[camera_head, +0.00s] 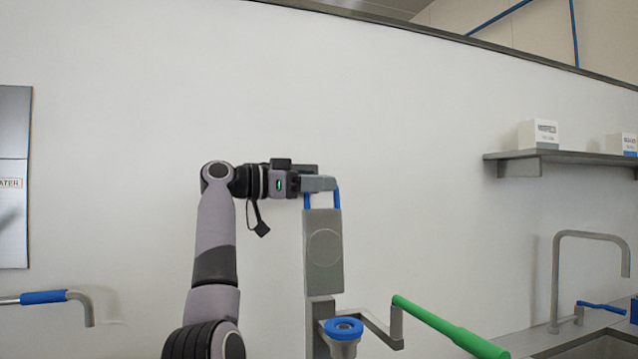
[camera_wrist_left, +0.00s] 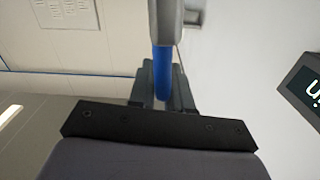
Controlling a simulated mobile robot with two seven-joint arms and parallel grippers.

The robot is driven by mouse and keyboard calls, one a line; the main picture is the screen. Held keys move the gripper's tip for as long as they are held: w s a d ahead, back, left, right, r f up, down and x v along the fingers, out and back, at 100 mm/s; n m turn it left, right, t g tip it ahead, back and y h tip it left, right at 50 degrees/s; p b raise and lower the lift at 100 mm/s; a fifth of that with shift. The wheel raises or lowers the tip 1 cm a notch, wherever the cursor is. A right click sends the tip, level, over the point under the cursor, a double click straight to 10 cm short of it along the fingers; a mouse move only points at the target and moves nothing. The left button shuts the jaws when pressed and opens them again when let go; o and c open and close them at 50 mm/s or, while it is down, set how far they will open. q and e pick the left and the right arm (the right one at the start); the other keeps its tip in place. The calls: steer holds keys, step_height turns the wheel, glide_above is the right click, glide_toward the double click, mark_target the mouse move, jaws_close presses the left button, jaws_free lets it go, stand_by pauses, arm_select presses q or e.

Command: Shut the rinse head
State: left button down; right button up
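The rinse head appears to be the upright grey block (camera_head: 323,253) with a round disc on its face and a blue handle (camera_head: 336,197) at its top. My left gripper (camera_head: 318,184) reaches in from the left at the top of the block. In the left wrist view the blue handle (camera_wrist_left: 163,72) runs between the fingers of my left gripper (camera_wrist_left: 163,95), which look closed against both its sides. The fingers partly cover the handle in the head view. My right gripper is in neither view.
Below the block is a cup with a blue ring (camera_head: 343,327). A green lever (camera_head: 450,327) slants at the right. A tap (camera_head: 557,280) and sink stand far right, under a shelf (camera_head: 565,156) with boxes. A blue-sleeved spout (camera_head: 45,297) is at left.

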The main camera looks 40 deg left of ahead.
arm_select(q)
steer(key=shift+s+d, duration=0.15)
steer(key=shift+d, duration=0.1)
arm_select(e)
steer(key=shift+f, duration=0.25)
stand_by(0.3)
